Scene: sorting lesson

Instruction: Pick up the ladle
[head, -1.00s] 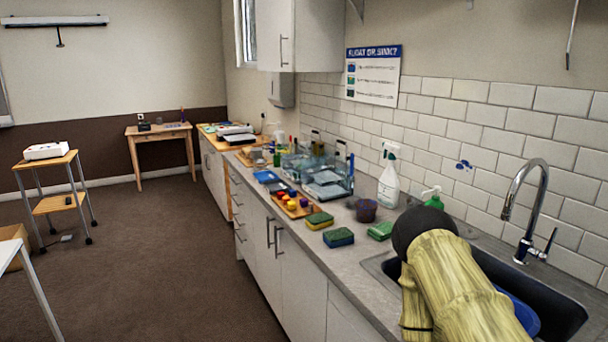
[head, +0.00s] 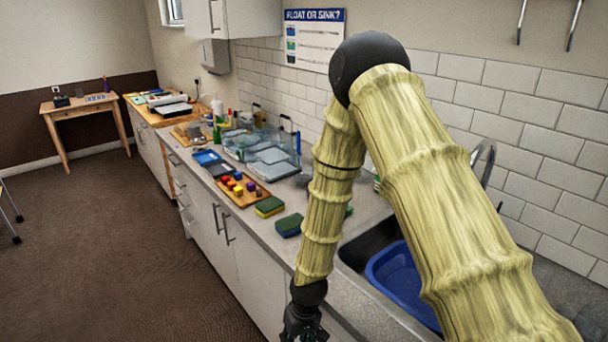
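No ladle can be made out for certain. Two thin metal pieces, a left one (head: 521,22) and a right one (head: 574,26), hang against the wall at the top right; their tops are cut off, so I cannot tell what they are. My gripper (head: 303,328) is at the bottom edge, dark and partly cut off, in front of the counter's front edge and far below those pieces. Its fingers do not show clearly, and nothing is seen in it.
My arm covers much of the sink and tap (head: 484,160). A blue basin (head: 398,282) sits in the sink. Sponges (head: 269,207), a wooden tray (head: 228,196) of coloured blocks and clear tubs (head: 272,156) stand along the counter (head: 262,228).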

